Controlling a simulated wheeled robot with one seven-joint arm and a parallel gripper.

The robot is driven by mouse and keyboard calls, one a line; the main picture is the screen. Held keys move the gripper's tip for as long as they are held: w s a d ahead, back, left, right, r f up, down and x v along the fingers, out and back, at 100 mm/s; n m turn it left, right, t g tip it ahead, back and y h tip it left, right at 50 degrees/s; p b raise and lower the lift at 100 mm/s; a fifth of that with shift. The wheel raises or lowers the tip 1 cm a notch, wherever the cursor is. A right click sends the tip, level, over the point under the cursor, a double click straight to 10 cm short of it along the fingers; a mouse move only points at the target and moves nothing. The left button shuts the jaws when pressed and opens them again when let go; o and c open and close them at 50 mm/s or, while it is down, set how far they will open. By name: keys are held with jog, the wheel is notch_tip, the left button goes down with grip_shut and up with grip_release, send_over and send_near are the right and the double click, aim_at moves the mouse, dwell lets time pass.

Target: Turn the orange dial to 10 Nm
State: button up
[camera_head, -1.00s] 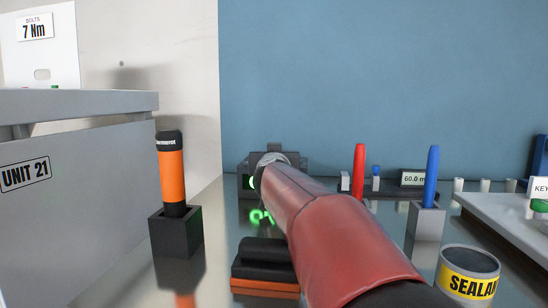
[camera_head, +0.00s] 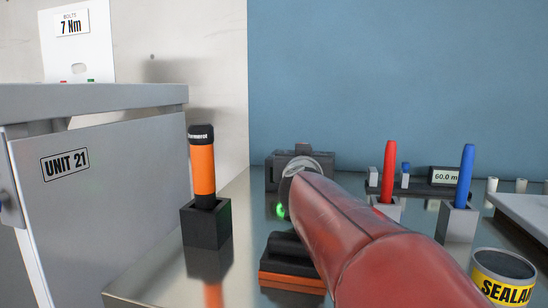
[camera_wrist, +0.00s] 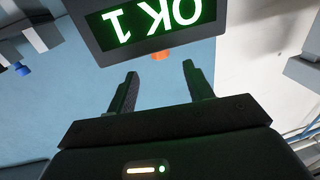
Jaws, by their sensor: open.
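In the wrist view a small orange piece (camera_wrist: 162,56) shows at the lower edge of a dark display box (camera_wrist: 90,35) with upside-down green text reading "OK 1". I cannot tell whether this piece is the dial. My gripper (camera_wrist: 160,70) is open and empty, its fingertips pointing towards the box, with the orange piece seen between them. In the head view my red arm hides my gripper and part of a dark grey device (camera_head: 285,170) with a green glow. An orange and black tool (camera_head: 203,170) stands upright in a dark block (camera_head: 206,224). No dial scale is legible.
A grey cabinet marked UNIT 21 (camera_head: 110,170) stands left, below a 7 Nm sign (camera_head: 74,25). A black and orange item (camera_head: 290,265) lies beside my arm. Red (camera_head: 388,170) and blue (camera_head: 465,175) pens, a 60.0 display (camera_head: 446,177) and a sealant can (camera_head: 503,275) stand right.

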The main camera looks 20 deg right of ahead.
jog(key=w+a+r+n+y+b, duration=0.1)
jog(key=w+a+r+n+y, duration=0.3)
jog(key=a+y, duration=0.15)
jog(key=s+d+m+g+h, duration=0.3)
jog(key=d+m+g, duration=0.1)
jog(key=d, duration=0.2)
jog(key=x, duration=0.7)
jog(key=shift+w+d+r, duration=0.25)
jog(key=shift+w+d, duration=0.1)
jog(key=shift+c, duration=0.4)
jog(key=c, duration=0.9)
jog(key=shift+n+p, duration=0.3)
jog(key=shift+n, duration=0.1)
jog(key=shift+n+y+p, duration=0.3)
jog(key=shift+y, duration=0.15)
jog(key=shift+t, duration=0.3)
